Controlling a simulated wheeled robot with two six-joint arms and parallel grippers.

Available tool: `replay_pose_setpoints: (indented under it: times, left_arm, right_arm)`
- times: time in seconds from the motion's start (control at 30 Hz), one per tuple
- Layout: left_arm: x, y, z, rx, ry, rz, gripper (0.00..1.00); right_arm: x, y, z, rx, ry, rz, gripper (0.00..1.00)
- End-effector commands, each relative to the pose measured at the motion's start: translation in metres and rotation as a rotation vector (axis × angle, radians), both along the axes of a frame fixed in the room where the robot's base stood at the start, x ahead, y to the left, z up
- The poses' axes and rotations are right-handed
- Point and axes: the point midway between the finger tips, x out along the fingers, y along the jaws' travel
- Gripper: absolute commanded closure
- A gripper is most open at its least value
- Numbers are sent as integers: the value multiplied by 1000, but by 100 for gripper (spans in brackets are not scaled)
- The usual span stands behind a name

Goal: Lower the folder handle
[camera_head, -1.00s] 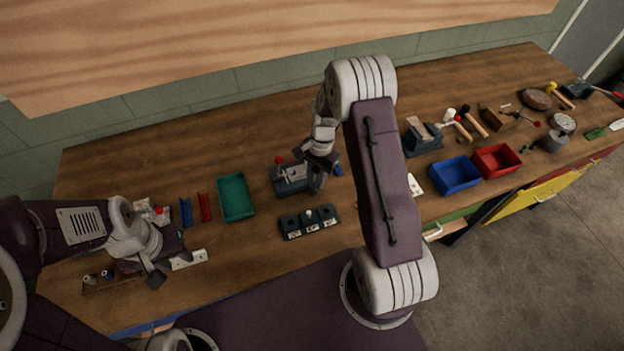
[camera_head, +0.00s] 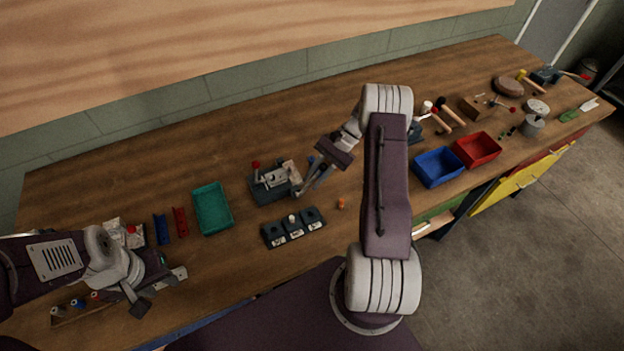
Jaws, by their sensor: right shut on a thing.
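The folder (camera_head: 268,188) is a dark blue-grey bench tool with a light metal top and a red knob standing at its left. It sits on the bench at mid-picture. My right gripper (camera_head: 301,190) comes down at the folder's right end and is shut on a thin part there, seemingly the folder handle. The fingers hide most of that part, so its angle is unclear. My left gripper (camera_head: 152,292) is at the lower left, well apart from the folder, over the bench's front. Its fingers look spread and empty.
A dark block with several sockets (camera_head: 294,229) lies in front of the folder. A green tray (camera_head: 212,209) is to its left. Blue (camera_head: 438,167) and red (camera_head: 477,149) bins stand right of my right arm. Bare bench lies behind the folder.

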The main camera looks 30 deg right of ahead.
Motion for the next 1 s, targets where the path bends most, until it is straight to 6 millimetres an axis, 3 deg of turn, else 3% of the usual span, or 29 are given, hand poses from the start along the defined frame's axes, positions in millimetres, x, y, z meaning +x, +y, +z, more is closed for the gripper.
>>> replay_pose_setpoints:
  times: [0.63, 0.67, 0.7, 1.0]
  left_arm:
    - [0, 0, -3, 0, 0, 0, 64]
    - [0, 0, -3, 0, 0, 0, 64]
    - [0, 0, -3, 0, 0, 0, 64]
    - [0, 0, -3, 0, 0, 0, 64]
  right_arm:
    - [0, -3, -4, -7, -2, -1, 100]
    - [0, -3, -4, -6, -1, -1, 68]
    - [0, -3, -4, -6, -1, -1, 57]
    - [0, -3, -3, -4, 0, 0, 55]
